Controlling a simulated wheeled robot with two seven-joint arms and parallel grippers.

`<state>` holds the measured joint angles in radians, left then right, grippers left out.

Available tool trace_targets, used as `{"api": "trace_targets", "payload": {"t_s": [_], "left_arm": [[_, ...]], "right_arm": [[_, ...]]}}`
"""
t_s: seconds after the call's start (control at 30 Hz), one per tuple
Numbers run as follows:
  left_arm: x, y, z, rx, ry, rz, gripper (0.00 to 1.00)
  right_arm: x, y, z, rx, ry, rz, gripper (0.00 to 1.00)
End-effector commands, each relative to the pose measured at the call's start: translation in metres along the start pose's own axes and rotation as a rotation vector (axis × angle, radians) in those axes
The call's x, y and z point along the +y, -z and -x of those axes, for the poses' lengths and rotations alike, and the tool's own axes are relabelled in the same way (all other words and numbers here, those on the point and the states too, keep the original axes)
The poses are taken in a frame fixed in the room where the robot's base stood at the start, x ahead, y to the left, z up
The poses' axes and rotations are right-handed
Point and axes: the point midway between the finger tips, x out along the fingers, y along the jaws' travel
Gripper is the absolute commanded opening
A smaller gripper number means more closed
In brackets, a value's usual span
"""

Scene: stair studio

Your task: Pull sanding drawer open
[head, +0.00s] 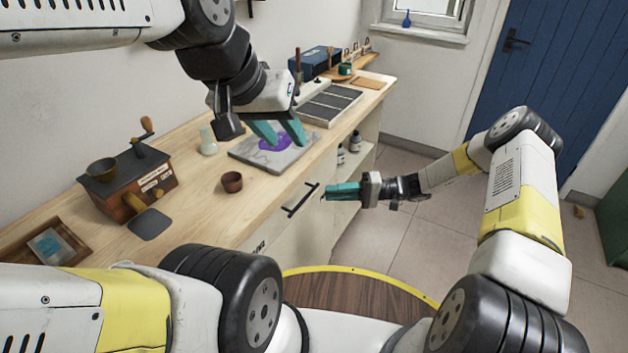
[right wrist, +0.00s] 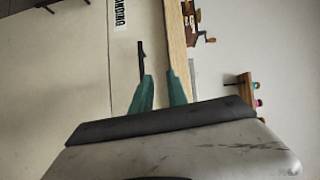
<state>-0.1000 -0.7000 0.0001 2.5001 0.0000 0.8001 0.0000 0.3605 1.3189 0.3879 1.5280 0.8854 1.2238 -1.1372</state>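The drawer front (head: 308,232) is pale and sits under the worktop; it looks shut. Its black bar handle (head: 300,200) also shows in the right wrist view (right wrist: 141,60), where part of a label (right wrist: 120,14) reads like "SANDING". My right gripper (head: 326,192) is just right of the handle in the head view. In the right wrist view its teal fingers (right wrist: 162,80) are apart with nothing between them; the handle lies beyond the left fingertip, not between the fingers.
Bottles (head: 355,141) stand on an open shelf.

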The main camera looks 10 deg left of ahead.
Motion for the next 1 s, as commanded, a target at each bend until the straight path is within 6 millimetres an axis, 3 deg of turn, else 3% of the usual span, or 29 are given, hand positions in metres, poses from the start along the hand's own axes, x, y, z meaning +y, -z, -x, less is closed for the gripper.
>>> {"api": "trace_targets", "payload": {"t_s": [0.1,0.3,0.47,0.8,1.0], "left_arm": [[0.000,0.000,0.000,0.000,0.000,0.000,0.36],[0.000,0.000,0.000,0.000,0.000,0.000,0.36],[0.000,0.000,0.000,0.000,0.000,0.000,0.36],[0.000,0.000,0.000,0.000,0.000,0.000,0.36],[0.000,0.000,0.000,0.000,0.000,0.000,0.36]], "right_arm": [[0.032,0.004,-0.009,0.088,0.114,-0.004,0.19],[0.057,0.007,-0.016,0.181,0.207,0.001,0.19],[0.058,0.010,-0.027,0.196,0.221,0.004,0.19],[0.047,0.019,-0.077,0.193,0.218,0.003,0.19],[0.044,0.022,-0.091,0.194,0.217,0.002,0.19]]}}
